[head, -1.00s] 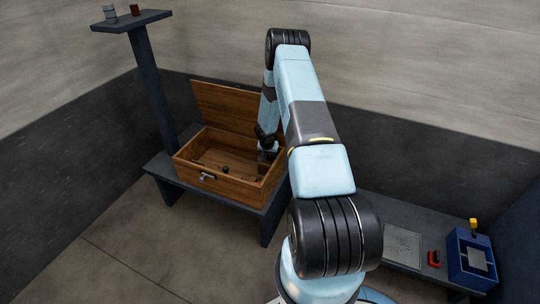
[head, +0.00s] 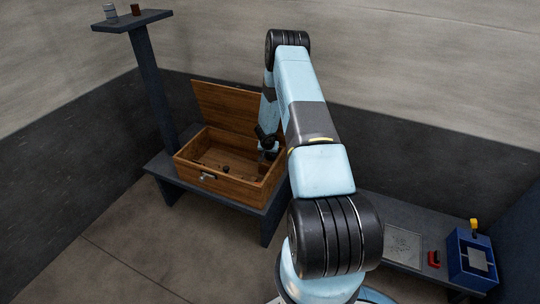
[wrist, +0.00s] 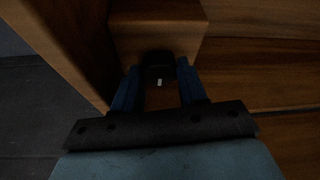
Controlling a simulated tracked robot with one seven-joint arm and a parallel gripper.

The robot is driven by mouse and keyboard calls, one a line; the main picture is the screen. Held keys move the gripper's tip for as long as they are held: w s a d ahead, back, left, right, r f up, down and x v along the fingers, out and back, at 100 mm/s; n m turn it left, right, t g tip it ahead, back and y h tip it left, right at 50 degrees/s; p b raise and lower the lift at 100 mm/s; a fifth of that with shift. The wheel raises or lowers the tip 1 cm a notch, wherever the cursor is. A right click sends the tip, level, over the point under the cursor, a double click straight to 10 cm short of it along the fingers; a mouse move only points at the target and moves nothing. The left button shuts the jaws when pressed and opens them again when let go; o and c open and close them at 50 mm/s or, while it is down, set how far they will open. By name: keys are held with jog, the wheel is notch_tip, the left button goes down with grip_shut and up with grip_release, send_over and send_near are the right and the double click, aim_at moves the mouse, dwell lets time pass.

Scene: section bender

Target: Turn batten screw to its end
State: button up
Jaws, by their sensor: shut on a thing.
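An open wooden chest (head: 232,189) stands on the dark bench, its lid (head: 225,108) tilted up behind. My gripper (head: 268,152) reaches into the chest's right side, partly hidden by my arm. In the wrist view my gripper (wrist: 158,82) has its two blue fingers on either side of a dark round screw head (wrist: 158,66) with a small white mark, and is shut on it. The screw head sits against a wooden block, seemingly the batten (wrist: 155,32), beside the chest wall (wrist: 75,45). The screw's shaft and depth are hidden.
A small dark knob (head: 225,169) lies on the chest floor. A metal latch (head: 207,177) is on the chest front. A post with a shelf (head: 130,20) rises at left. A blue box (head: 470,258) and a red item (head: 434,258) stand on the right bench.

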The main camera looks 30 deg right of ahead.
jog(key=shift+w+a+m, duration=0.1)
jog(key=shift+w+m, duration=0.05)
jog(key=shift+m, duration=0.15)
jog(key=shift+m+g+h, duration=0.3)
jog(key=shift+m+h, duration=0.1)
jog(key=shift+m, duration=0.5)
jog(key=m+g, duration=0.1)
jog(key=m, duration=0.4)
jog(key=shift+w+a+g+h, duration=0.1)
jog(key=shift+w+g+h, duration=0.1)
jog(key=shift+g+h, duration=0.15)
jog(key=m+g, duration=0.1)
jog(key=m, duration=0.3)
jog(key=shift+w+a+m+g, duration=0.1)
jog(key=shift+w+m+g, duration=0.1)
jog(key=shift+m+g, duration=0.15)
jog(key=shift+w+r+m+g, duration=0.15)
jog(key=shift+m+g, duration=0.45)
jog(key=shift+m, duration=1.05)
jog(key=o, duration=0.7)
jog(key=shift+o, duration=0.5)
